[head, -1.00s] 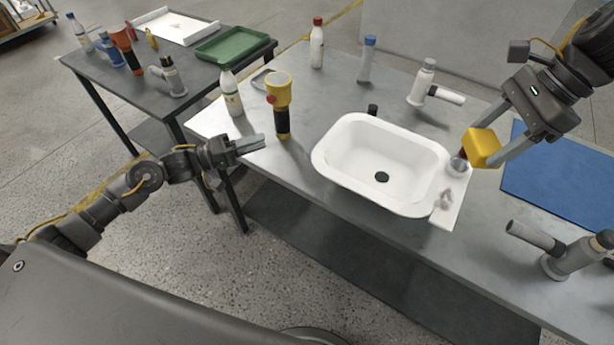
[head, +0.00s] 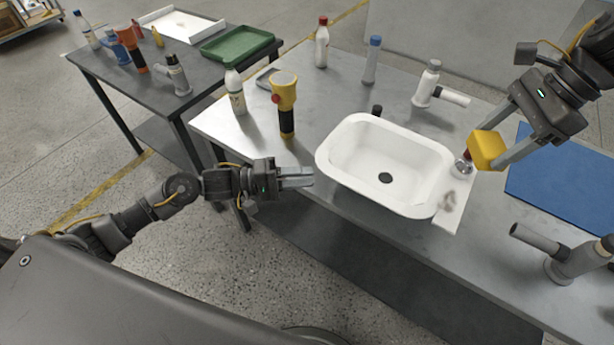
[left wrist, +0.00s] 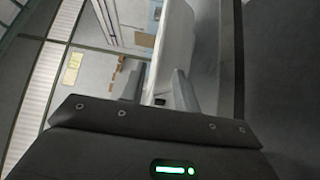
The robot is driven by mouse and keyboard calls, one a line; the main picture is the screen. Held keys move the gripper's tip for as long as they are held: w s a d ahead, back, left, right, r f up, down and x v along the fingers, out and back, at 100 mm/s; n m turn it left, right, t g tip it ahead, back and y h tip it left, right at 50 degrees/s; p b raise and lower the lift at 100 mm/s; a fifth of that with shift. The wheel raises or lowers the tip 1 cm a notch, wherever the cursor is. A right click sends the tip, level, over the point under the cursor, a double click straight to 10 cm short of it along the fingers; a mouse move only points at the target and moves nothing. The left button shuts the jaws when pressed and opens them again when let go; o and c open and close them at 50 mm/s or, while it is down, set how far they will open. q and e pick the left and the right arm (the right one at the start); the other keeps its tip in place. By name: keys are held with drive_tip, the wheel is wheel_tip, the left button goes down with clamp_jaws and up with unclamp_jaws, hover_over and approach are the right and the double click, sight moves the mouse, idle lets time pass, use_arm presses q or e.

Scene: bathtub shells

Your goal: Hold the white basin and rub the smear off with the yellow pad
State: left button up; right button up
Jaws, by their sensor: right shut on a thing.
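The white basin (head: 350,130) sits on the grey metal table, with a dark drain in its floor. A brownish smear (head: 447,201) marks the flat white ledge at its right side. My left gripper (head: 300,177) is open and empty, just left of the basin's near left corner and apart from it. In the left wrist view its fingers (left wrist: 160,88) are spread, with a white edge of the basin (left wrist: 176,40) ahead. My right gripper (head: 490,155) is shut on the yellow pad (head: 487,149), held above the ledge, up and right of the smear.
A yellow-and-black tool (head: 285,100) and a white bottle (head: 235,92) stand left of the basin. A metal knob (head: 463,167) is by the ledge below the pad. A side table holds a green tray (head: 237,43).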

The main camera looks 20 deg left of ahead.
sight(328, 175)
use_arm(q)
drive_tip(key=shift+x, duration=3.15)
clamp_jaws()
drive_tip(key=shift+o, duration=0.2)
unclamp_jaws()
drive_tip(key=shift+c, duration=0.3)
clamp_jaws()
